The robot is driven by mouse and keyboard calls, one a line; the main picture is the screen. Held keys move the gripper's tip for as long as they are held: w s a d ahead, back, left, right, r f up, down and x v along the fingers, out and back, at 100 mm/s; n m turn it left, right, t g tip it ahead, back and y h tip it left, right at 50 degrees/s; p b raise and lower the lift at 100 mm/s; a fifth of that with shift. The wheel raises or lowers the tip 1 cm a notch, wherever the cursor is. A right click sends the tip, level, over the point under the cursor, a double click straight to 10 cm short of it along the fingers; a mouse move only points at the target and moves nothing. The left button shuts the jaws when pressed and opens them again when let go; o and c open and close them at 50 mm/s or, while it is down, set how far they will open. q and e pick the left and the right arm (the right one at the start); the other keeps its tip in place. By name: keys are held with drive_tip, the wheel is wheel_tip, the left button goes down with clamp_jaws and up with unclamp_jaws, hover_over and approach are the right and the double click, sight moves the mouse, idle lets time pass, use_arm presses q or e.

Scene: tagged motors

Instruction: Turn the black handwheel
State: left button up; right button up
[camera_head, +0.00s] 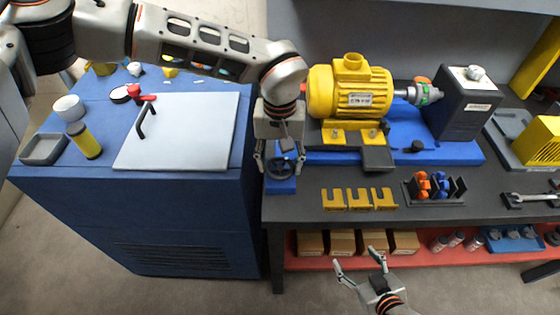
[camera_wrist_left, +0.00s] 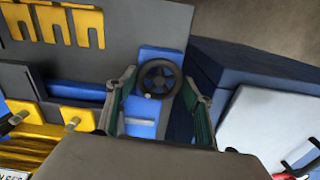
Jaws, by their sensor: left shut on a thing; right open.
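The black handwheel (camera_head: 281,169) is a small spoked wheel on a blue block (camera_head: 281,187) at the left front corner of the dark bench. It also shows in the left wrist view (camera_wrist_left: 160,79), between the fingers. My left gripper (camera_head: 280,168) points down from above, shut on the handwheel with one finger at each side of its rim. The exact contact is hard to see. My right gripper (camera_head: 358,261) is open and empty, low in front of the bench and well away from the wheel.
A yellow motor (camera_head: 350,90) stands on a blue base behind and right of the wheel. Yellow slotted plates (camera_head: 358,198) lie at the bench front. A blue cabinet (camera_head: 130,205) with a grey lid (camera_head: 190,125) stands close on the left. Boxes sit on the red shelf (camera_head: 330,262) below.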

sight(280, 168)
use_arm(q)
drive_tip(key=shift+r, duration=0.1)
drive_tip(key=o, duration=1.1)
wheel_tip(280, 168, up, 12)
idle(0.4)
